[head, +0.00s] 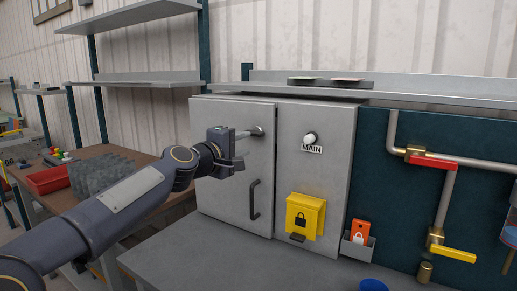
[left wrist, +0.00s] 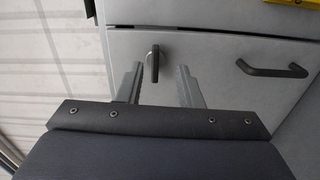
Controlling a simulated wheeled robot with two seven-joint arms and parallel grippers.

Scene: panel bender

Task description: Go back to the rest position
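My left gripper (head: 240,148) is in front of the grey cabinet's left door (head: 235,200). In the left wrist view its two fingers (left wrist: 158,85) are spread apart with nothing held between them. The dark turn handle (left wrist: 152,63) on the door stands upright just beyond the fingertips, apparently clear of them. In the head view a finger partly overlaps the handle's round mount (head: 258,131). My right gripper is not in view.
The door also has a dark pull handle (head: 254,200). A yellow lock box (head: 305,215) and a MAIN switch (head: 310,139) are on the right panel. A grey worktop (head: 230,262) lies below. A red bin (head: 48,180) stands on the left bench. Shelves hang above.

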